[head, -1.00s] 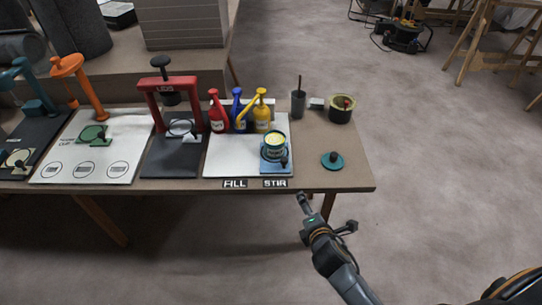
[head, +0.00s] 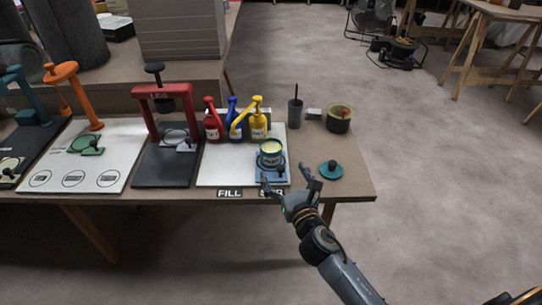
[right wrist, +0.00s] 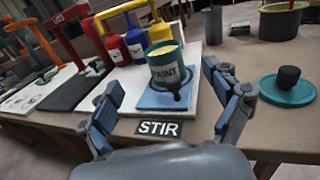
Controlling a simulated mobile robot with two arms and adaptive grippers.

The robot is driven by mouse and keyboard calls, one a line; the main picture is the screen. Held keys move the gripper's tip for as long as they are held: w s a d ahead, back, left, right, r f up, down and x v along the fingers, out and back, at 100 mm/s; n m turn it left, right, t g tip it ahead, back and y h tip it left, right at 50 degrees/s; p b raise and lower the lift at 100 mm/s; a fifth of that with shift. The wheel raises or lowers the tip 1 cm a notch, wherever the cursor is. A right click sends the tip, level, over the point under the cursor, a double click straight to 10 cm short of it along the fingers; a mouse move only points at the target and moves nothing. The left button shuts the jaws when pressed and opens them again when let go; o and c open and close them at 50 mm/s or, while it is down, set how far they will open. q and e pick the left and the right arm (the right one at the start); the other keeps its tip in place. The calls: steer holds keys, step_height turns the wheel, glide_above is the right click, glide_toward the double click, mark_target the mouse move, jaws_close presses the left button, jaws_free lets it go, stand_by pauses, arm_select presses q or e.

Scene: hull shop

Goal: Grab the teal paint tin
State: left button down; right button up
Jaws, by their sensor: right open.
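The teal paint tin (head: 270,154) stands upright on a blue square pad at the STIR place, near the table's front edge. It has no lid on and shows pale yellow paint inside. In the right wrist view the tin (right wrist: 167,68) is ahead, with a PAINT label and a dark knob in front of it. My right gripper (head: 289,183) is open and empty, just in front of the tin and apart from it. In the right wrist view its fingers (right wrist: 160,82) stand left and right of the tin's line. My left gripper is not in view.
A teal lid with a dark knob (head: 331,170) lies to the right. Red, blue and yellow (head: 258,125) pump bottles stand behind the tin. A red press (head: 166,95) is at left. A grey cup (head: 295,113) and an olive pot (head: 339,119) stand at the back right.

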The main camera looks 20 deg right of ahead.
glide_toward(268, 140)
steer(key=shift+w+a+r, duration=0.15)
steer(key=shift+w+r, duration=0.1)
steer(key=shift+w, duration=0.05)
steer(key=shift+w+b, duration=0.3)
steer(key=shift+w, duration=0.3)
steer(key=w+b, duration=0.1)
steer(key=w, duration=0.3)
steer(key=shift+w+f, duration=0.1)
steer(key=shift+f, duration=0.1)
steer(key=shift+w, duration=0.55)
steer(key=c, duration=1.2)
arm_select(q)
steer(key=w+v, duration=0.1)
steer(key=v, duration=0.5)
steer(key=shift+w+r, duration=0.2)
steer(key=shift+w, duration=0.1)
arm_select(e)
steer(key=shift+r, duration=0.1)
steer(key=shift+c, duration=1.3)
steer(key=shift+r, duration=0.1)
